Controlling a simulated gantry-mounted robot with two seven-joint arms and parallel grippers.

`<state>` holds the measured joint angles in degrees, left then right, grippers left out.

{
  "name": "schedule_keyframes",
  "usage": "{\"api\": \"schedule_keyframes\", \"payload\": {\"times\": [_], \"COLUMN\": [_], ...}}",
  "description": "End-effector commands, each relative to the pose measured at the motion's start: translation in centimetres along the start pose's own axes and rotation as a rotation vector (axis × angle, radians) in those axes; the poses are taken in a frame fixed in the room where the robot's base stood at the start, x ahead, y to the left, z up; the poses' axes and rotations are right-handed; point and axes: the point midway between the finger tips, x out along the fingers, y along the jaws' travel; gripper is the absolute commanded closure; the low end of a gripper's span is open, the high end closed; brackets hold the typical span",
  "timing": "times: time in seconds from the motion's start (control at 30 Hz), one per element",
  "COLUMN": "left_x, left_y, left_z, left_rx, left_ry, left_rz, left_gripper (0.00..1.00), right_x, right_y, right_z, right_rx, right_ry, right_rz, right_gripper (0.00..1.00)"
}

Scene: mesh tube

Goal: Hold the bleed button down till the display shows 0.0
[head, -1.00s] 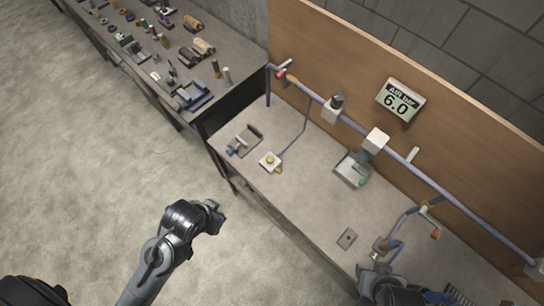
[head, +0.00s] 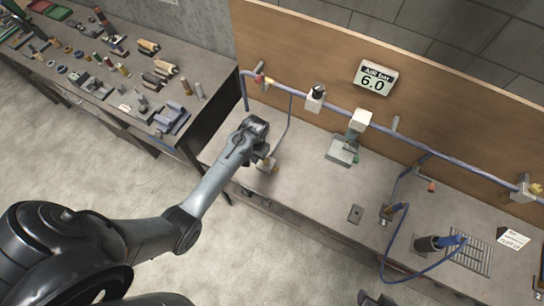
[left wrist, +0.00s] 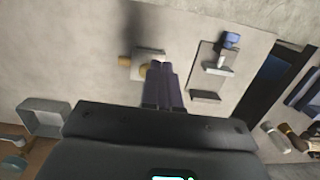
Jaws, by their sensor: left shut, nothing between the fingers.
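The display (head: 375,83) on the wooden back board reads 6.0 under "AIR bar". A small pale block (head: 266,164) with brass-coloured parts, apparently the bleed button's, stands on the bench, partly hidden by my left gripper (head: 262,150). In the left wrist view, the gripper's dark fingers (left wrist: 161,70) are shut and empty. Their tips overlap the edge of the pale block (left wrist: 150,54), beside a round brass-coloured button (left wrist: 144,70). I cannot tell whether they touch it. A dark part at the bottom edge appears to be my right gripper (head: 375,299); its fingers are unclear.
A blue air pipe (head: 430,152) runs along the back board. A white unit (head: 361,120) hangs over a tray (head: 342,150). A blue hose leads to a dark air tool (head: 428,243) near a grille (head: 472,257). A cluttered side bench stands left. The middle bench top is mostly clear.

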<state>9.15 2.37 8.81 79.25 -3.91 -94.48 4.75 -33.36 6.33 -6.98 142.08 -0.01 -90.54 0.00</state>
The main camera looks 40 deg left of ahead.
Motion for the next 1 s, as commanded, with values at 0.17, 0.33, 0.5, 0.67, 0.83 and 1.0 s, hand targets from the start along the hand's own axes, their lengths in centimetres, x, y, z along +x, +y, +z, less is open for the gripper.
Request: {"api": "schedule_keyframes", "payload": {"times": [0.17, 0.33, 0.5, 0.67, 0.83, 1.0], "left_x": [-4.2, -5.5, -5.5, -5.5, -4.9, -3.0], "left_y": [0.7, 0.9, 0.9, 0.9, 0.9, 1.0], "left_z": [-3.7, -4.8, -4.8, -4.8, -4.8, -5.0], "left_rx": [-0.005, -0.004, -0.004, -0.004, -0.004, -0.004], "left_ry": [0.076, 0.100, 0.102, 0.101, 0.100, 0.098], "left_rz": [0.020, 0.024, 0.023, 0.023, 0.023, 0.023], "left_gripper": [1.00, 1.00, 1.00, 1.00, 1.00, 1.00], "right_x": [-0.4, -0.4, -0.4, -0.4, -0.4, -0.4], "right_y": [0.4, 0.5, 0.5, 0.4, 0.3, 0.2], "right_z": [-0.2, -0.3, -0.3, -0.3, -0.2, -0.2], "right_rx": [-0.009, -0.013, -0.011, -0.008, -0.004, -0.002], "right_ry": [0.002, 0.004, 0.004, 0.004, 0.002, 0.002], "right_rz": [0.010, 0.015, 0.014, 0.011, 0.007, 0.004], "right_gripper": [0.57, 0.57, 0.57, 0.57, 0.57, 0.57]}}
